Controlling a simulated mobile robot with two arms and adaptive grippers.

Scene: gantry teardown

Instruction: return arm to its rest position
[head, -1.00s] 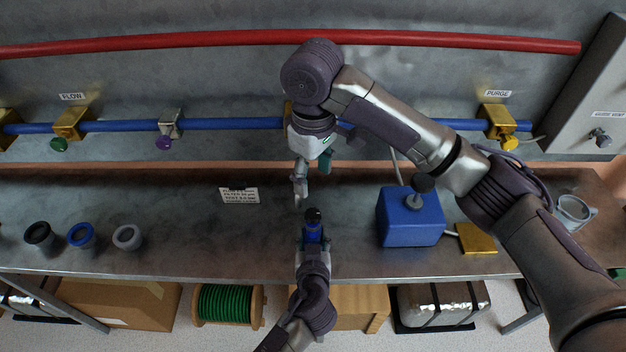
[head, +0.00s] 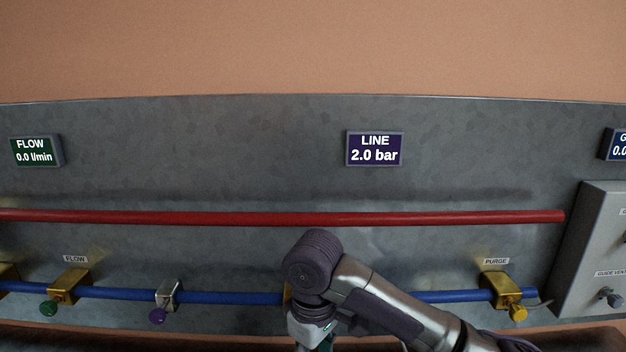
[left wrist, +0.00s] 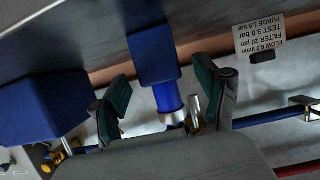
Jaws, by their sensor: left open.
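My left gripper (left wrist: 163,80) is open in the left wrist view, with dark green pads on its two fingers. A blue block with a bright blue cylinder (left wrist: 168,97) and a silver collar shows between the fingers; I cannot tell whether they touch it. A small metal piece shows beside the right-hand finger.
A red pipe (head: 250,216) and a blue pipe (head: 235,297) run along the grey back panel. A LINE display (head: 375,149) reads 2.0 bar. A purge valve (head: 502,289) and grey cabinet (head: 590,250) are at right. A blue box (left wrist: 40,105) and placard (left wrist: 275,35) show in the left wrist view.

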